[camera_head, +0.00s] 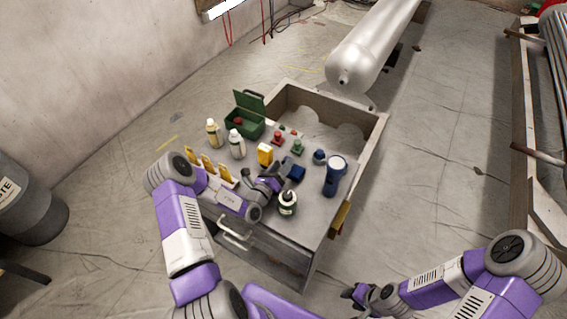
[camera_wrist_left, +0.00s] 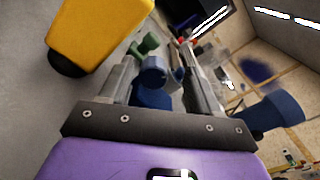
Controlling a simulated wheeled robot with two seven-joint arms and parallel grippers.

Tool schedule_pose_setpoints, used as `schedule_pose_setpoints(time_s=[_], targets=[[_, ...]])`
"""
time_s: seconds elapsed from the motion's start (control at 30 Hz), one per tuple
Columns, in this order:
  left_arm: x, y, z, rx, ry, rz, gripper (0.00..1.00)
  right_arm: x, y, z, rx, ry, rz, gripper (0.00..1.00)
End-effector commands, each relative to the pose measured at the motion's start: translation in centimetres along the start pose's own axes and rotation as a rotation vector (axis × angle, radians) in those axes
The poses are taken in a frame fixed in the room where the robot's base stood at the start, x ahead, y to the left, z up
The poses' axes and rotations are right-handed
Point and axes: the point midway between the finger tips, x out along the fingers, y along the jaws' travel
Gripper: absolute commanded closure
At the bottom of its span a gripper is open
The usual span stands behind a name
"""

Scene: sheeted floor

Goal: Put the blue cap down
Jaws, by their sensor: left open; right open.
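A blue cap-like piece (camera_head: 294,172) is on the grey top of the workbench, just right of my left gripper (camera_head: 273,181). In the left wrist view a blue piece with a rounded end (camera_wrist_left: 154,82) shows between the two spread fingers of my left gripper (camera_wrist_left: 165,75). It appears to be the same piece; I cannot tell whether the fingers touch it. A second small blue piece (camera_head: 319,156) stands farther back. My right gripper (camera_head: 367,294) is open and empty, low in the head view, away from the bench.
A yellow item (camera_head: 265,154), red piece (camera_head: 278,138), green piece (camera_head: 298,147), white bottles (camera_head: 237,144) and green box (camera_head: 245,121) crowd the left and back. The bench's raised rim (camera_head: 365,150) bounds the right.

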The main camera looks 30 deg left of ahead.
Motion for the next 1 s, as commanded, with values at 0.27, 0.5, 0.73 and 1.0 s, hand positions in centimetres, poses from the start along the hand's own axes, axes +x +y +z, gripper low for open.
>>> schedule_pose_setpoints(time_s=[0.27, 0.5, 0.73, 1.0], targets=[[-6.4, 0.0, 0.1, -0.003, 0.000, 0.003, 0.38, -1.2, -0.5, 0.1, 0.000, 0.000, 0.000, 0.57], [-9.5, 0.0, 0.1, -0.001, -0.001, 0.001, 0.38, -1.6, -0.6, 0.1, 0.000, 0.000, 0.000, 0.57], [-10.0, 0.0, 0.0, -0.002, -0.002, -0.001, 0.38, -1.6, -0.6, 0.1, 0.000, 0.000, 0.000, 0.57], [-10.0, 0.0, 0.0, -0.001, -0.002, -0.001, 0.38, -1.6, -0.6, 0.1, 0.000, 0.000, 0.000, 0.57]])
